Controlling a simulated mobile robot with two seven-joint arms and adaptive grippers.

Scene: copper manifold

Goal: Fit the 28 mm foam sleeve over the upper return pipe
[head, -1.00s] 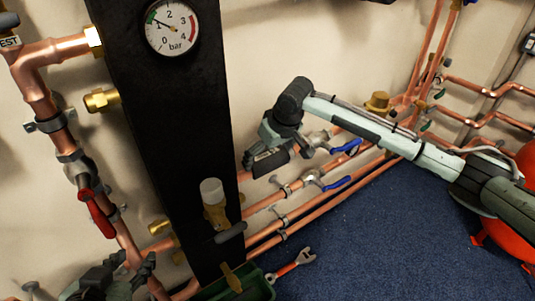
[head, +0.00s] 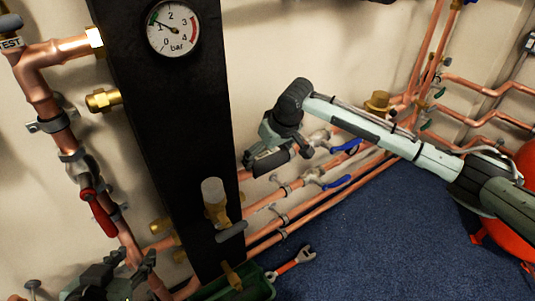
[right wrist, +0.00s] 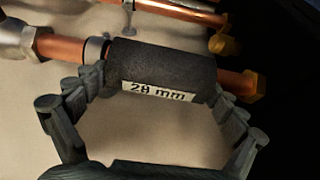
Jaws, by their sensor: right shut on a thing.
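The dark foam sleeve (right wrist: 165,66), with a white "28 mm" label, lies along the upper return pipe (right wrist: 236,82) in the right wrist view. Pipe shows at both its ends; I cannot tell whether the sleeve fully wraps it. A grey clip (right wrist: 97,50) sits at its left end. My right gripper (right wrist: 156,92) is shut on the sleeve, a finger at each end. In the head view the right gripper (head: 268,150) is at the top pipe (head: 323,138), right of the black panel. My left gripper (head: 122,275) is low at left, its finger opening unclear.
The black panel (head: 165,105) with a pressure gauge (head: 172,27) stands left of the right gripper. Blue-handled valves (head: 338,182) sit on the pipes nearby. A green tray (head: 262,288) and a wrench (head: 294,262) lie below. A brass fitting (right wrist: 252,86) is right of the sleeve.

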